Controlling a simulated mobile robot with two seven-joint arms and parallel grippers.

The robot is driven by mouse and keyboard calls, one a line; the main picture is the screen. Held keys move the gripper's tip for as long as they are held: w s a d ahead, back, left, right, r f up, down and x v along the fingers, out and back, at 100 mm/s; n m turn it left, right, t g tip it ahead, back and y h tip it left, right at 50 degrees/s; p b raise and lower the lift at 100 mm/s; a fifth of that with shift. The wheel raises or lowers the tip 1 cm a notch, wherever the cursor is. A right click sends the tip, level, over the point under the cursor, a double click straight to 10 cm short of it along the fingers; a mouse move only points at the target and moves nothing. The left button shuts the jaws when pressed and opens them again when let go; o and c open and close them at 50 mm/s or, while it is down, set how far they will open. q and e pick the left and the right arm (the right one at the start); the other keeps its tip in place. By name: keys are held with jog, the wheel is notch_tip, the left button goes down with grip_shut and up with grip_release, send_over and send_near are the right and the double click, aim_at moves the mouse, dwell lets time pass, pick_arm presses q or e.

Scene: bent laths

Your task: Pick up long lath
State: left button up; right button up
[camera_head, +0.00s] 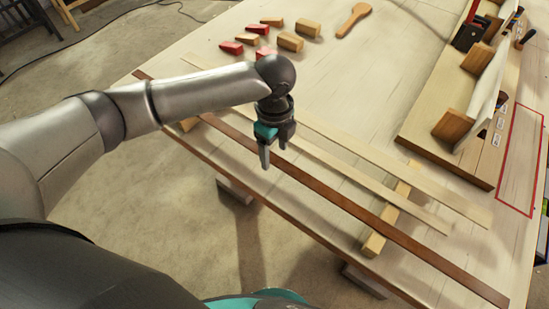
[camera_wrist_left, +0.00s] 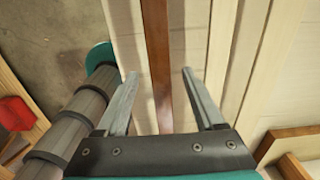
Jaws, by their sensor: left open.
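A long dark brown lath (camera_head: 345,205) runs diagonally along the near side of the table, from upper left to lower right. Two shorter pale laths (camera_head: 372,187) lie beside it, farther from the table's near edge. My left gripper (camera_head: 275,154) points down over the brown lath, open and empty. In the left wrist view, the brown lath (camera_wrist_left: 157,50) runs between the two open fingers of my left gripper (camera_wrist_left: 160,76), with a gap on both sides. The height of the fingers above it is hard to tell. My right gripper is not in view.
The laths cross a wooden support bar (camera_head: 385,222). Several red and tan blocks (camera_head: 290,41) and a wooden spoon-shaped piece (camera_head: 353,18) lie at the back. A wooden rack (camera_head: 430,115) with tools stands at the right, beside a red-outlined area (camera_head: 518,165). The table's middle is clear.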

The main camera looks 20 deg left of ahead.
pick_arm(q)
jog(key=shift+f, duration=0.45)
grip_shut()
dwell(0.4)
